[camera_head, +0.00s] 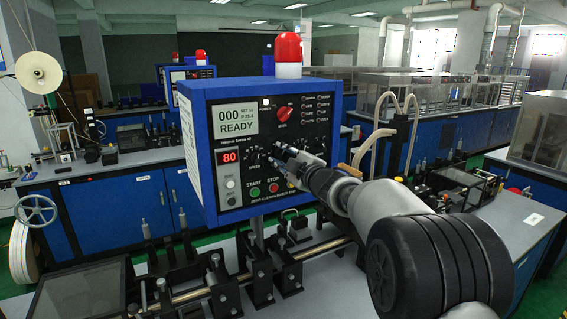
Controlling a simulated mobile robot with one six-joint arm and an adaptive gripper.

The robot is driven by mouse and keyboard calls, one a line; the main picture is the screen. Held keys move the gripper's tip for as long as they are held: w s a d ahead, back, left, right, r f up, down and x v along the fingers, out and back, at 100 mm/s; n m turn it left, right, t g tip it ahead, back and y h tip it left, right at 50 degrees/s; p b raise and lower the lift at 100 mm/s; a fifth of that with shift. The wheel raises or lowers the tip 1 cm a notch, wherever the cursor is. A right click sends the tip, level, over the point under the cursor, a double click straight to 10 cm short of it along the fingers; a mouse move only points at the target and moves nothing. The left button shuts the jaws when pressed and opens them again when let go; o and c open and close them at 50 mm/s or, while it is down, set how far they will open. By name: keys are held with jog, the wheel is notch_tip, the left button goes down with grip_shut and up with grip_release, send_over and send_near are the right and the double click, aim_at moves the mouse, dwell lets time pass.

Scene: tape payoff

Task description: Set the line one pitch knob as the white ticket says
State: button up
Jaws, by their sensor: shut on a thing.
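I cannot read that knob's pointer or label. A dial with scale marks (255,158) shows just left of the fingers. A white sheet (187,135) is on the box's left side; its writing is too small to read.
A red knob (283,113) sits above my gripper. A red 80 display (229,157), a green START button (255,191) and a red STOP button (273,188) are nearby. Rails and black blocks (290,272) stand below the box. Clear hoses (375,140) rise at the right.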

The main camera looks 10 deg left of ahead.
jog(key=shift+n+b, duration=0.3)
jog(key=shift+n, duration=0.2)
jog(key=o, duration=1.1)
jog(key=shift+c, duration=0.2)
jog(key=v, duration=1.2)
